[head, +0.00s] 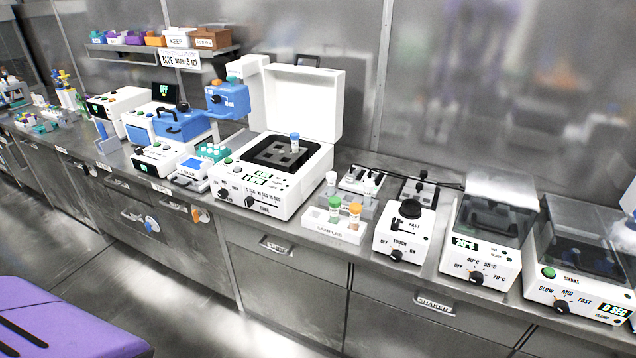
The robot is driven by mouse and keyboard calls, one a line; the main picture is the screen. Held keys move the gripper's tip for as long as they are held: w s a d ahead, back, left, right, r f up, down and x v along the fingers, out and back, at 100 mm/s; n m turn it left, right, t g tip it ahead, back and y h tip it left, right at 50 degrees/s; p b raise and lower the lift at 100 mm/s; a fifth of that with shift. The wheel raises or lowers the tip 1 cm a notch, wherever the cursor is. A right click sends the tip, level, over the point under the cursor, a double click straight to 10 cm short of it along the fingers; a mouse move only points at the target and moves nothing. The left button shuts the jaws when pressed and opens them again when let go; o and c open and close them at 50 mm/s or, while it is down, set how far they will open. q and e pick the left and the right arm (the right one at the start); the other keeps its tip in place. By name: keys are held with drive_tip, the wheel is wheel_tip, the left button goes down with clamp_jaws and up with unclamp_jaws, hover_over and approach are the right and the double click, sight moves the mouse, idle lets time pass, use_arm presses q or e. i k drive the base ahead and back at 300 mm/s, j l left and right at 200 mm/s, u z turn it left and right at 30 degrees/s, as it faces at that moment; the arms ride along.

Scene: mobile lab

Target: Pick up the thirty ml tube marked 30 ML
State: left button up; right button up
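A white rack labelled SAMPLES (336,228) stands on the steel bench right of centre. It holds a tube with a green cap (335,202) and a tube with an orange cap (355,210). A white-capped tube (331,178) stands upright just behind them. A blue-capped tube (295,139) stands upright in the dark well of the open-lidded white machine. I cannot read a 30 ML mark on any tube, so I cannot tell which one is the thirty ml tube. Neither of my grippers is in view.
The open-lidded machine (240,193) stands left of the rack. A TOUCH mixer (405,235), a heater reading 20°C (480,262) and a shaker (570,285) stand to its right. A shelf with small bins (165,50) hangs at back left. The bench front edge is narrow.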

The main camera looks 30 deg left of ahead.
sight(368, 186)
drive_tip(key=k+j, duration=0.1)
drive_tip(key=j, duration=0.55)
drive_tip(key=k+j, duration=0.1)
drive_tip(key=j, duration=0.5)
drive_tip(key=k+j, duration=0.1)
drive_tip(key=j, duration=0.55)
